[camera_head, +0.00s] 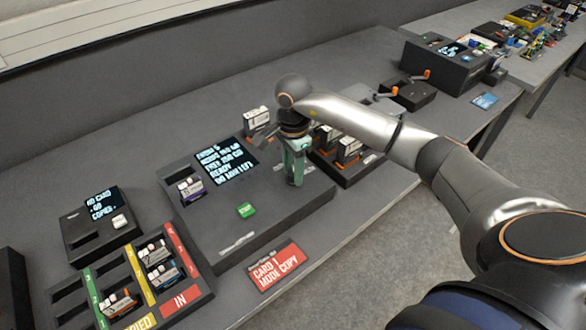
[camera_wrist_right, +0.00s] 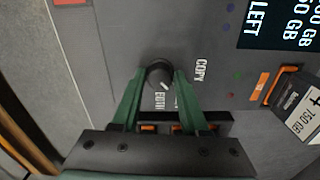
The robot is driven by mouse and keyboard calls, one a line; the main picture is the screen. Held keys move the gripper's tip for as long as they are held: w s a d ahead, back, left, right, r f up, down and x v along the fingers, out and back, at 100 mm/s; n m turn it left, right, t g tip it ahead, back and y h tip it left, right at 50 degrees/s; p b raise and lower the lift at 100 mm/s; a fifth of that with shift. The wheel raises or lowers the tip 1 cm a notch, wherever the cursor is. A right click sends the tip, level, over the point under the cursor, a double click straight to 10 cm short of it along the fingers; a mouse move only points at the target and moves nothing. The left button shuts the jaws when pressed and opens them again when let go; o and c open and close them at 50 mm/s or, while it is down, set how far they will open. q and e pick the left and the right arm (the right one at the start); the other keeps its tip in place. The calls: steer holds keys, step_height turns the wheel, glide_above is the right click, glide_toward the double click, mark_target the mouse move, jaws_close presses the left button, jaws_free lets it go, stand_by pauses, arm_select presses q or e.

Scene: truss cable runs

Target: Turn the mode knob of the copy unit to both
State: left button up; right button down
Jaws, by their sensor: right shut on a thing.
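The copy unit (camera_head: 215,235) is a dark grey box with a lit screen (camera_head: 227,160) and a green button (camera_head: 246,210). Its round black mode knob (camera_wrist_right: 159,73) shows in the right wrist view, with a white mark toward its lower right. A COPY label is to the right of the knob; another label below it is partly hidden and hard to read. My right gripper (camera_head: 295,182) reaches down at the unit's right side, and its green fingers (camera_wrist_right: 156,84) are shut on the knob from both sides. In the head view the gripper hides the knob. My left gripper is out of view.
A red sign (camera_head: 277,267) lies in front of the unit. A card tray (camera_head: 130,284) and a small screened box (camera_head: 100,225) are to its left. A black rack with cards (camera_head: 347,170) stands close right of my gripper. In the wrist view, an orange-lipped slot (camera_wrist_right: 262,84) is beside a card (camera_wrist_right: 298,104).

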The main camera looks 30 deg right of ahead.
mark_target(293, 172)
steer(key=m, duration=0.3)
steer(key=shift+m, duration=2.4)
steer(key=shift+c, duration=2.1)
jaws_free()
step_height(293, 172, up, 13)
steer(key=b, duration=0.1)
steer(key=shift+f, duration=0.2)
